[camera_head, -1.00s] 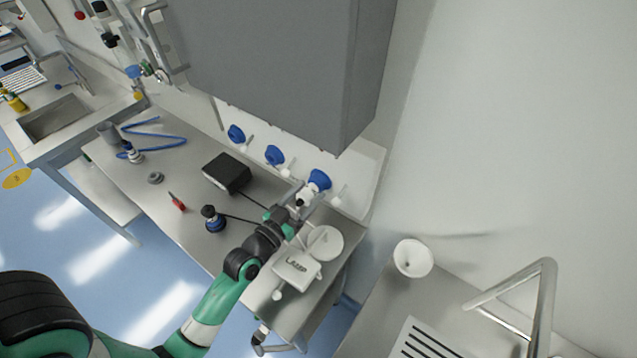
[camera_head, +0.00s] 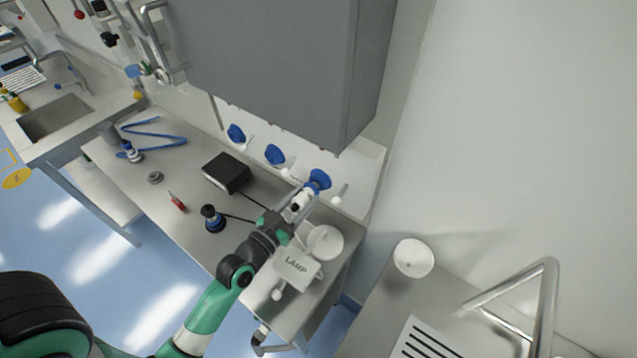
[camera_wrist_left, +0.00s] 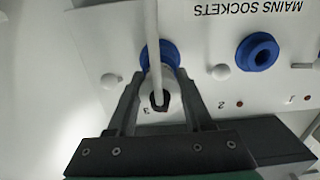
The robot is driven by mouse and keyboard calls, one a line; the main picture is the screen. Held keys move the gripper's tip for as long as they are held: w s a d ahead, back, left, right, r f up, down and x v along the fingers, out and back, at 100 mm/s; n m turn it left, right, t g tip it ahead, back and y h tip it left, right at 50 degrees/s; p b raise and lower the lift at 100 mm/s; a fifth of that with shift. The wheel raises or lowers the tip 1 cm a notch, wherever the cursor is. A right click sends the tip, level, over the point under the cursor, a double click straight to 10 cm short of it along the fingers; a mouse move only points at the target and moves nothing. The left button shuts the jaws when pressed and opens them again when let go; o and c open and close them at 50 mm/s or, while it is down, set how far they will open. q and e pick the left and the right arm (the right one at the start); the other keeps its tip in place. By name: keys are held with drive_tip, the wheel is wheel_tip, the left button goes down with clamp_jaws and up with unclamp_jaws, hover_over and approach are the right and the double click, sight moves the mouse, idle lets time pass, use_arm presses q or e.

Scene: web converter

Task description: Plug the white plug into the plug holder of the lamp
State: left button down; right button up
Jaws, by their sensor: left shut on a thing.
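The white plug (camera_head: 299,203) is held by my left gripper (camera_head: 293,211), just in front of the blue mains socket (camera_head: 319,179) at the right of the row. In the left wrist view the plug (camera_wrist_left: 174,102) sits between the fingers (camera_wrist_left: 160,86), with the blue ring behind it. Whether it is clear of the socket cannot be told. The white lamp unit (camera_head: 296,267), marked LAMP, stands on the bench below the gripper, beside a white round part (camera_head: 327,241). Its plug holder cannot be made out. My right gripper is out of view.
Two more blue sockets (camera_head: 274,154) are on the panel. A black box (camera_head: 227,171) with a cable, a black and blue plug-like item (camera_head: 212,219) and a red-handled tool (camera_head: 177,202) lie on the bench. A grey cabinet (camera_head: 270,70) hangs above.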

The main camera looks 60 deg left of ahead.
use_arm(q)
drive_tip(key=shift+b+v, duration=0.3)
drive_tip(key=shift+v, duration=0.75)
drive_tip(key=shift+b+v, duration=0.65)
drive_tip(key=shift+v, duration=0.7)
drive_tip(key=shift+s+d, duration=0.25)
drive_tip(key=shift+s, duration=0.3)
drive_tip(key=shift+w, duration=0.1)
